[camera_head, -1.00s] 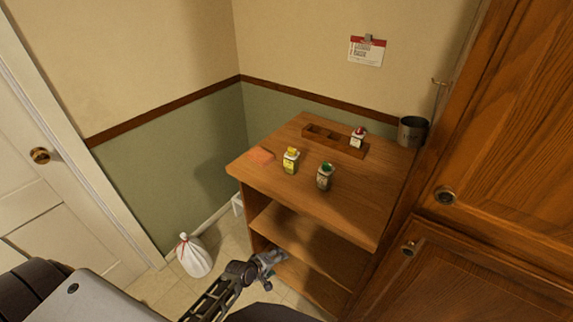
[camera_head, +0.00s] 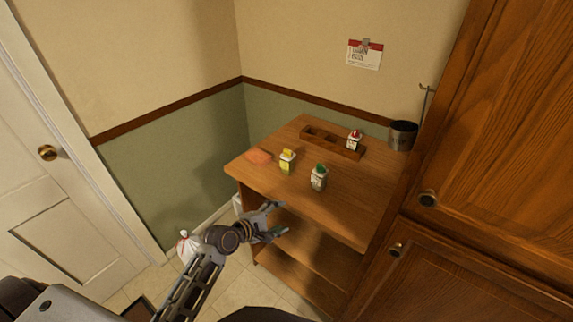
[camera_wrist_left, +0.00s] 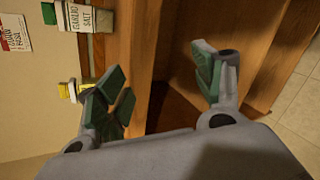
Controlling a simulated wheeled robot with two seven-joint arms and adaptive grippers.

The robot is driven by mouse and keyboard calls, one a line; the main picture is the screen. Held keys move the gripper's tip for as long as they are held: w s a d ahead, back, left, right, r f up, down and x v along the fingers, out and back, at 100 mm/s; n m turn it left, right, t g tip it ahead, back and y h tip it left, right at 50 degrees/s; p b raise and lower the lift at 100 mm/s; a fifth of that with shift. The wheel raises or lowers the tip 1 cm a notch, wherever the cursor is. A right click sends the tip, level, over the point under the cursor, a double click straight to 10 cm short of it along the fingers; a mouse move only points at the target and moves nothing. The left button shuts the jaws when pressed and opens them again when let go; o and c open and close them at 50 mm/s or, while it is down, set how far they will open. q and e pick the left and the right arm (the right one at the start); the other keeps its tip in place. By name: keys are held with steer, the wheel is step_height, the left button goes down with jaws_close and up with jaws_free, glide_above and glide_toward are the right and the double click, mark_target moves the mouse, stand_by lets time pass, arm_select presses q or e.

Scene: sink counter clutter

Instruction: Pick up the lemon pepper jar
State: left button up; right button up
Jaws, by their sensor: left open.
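The jar with the yellow cap and yellow label, which looks like the lemon pepper jar (camera_head: 287,163), stands upright on the wooden counter top. Its label is too small to read. In the left wrist view the yellow jar (camera_wrist_left: 68,91) shows partly behind a finger. My left gripper (camera_head: 279,221) is open and empty in front of the unit, below the top's front edge and apart from the jar. Its spread fingers also show in the left wrist view (camera_wrist_left: 161,88). My right gripper is not in view.
A green-capped garlic salt jar (camera_head: 319,178) stands to the right of the yellow jar; an orange sponge-like block (camera_head: 259,156) lies to its left. Behind are a wooden tray (camera_head: 323,138) with a red-capped jar (camera_head: 354,141) and a metal cup (camera_head: 402,136). The top's front right is clear.

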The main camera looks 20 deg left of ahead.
arm_select(q)
steer(key=shift+w+r, duration=0.1)
steer(key=shift+r, duration=0.6)
steer(key=shift+w+a+r+n+t, duration=0.25)
steer(key=shift+w+r+n+t, duration=0.2)
steer(key=shift+n, duration=0.45)
steer(key=w+a+r+n+t, duration=0.4)
steer(key=r+n, duration=0.5)
steer(key=n, duration=0.3)
steer(key=shift+w+a+r+n+t+y, duration=0.3)
steer(key=shift+w+a+r+t+y, duration=0.1)
steer(key=shift+w+a, duration=0.45)
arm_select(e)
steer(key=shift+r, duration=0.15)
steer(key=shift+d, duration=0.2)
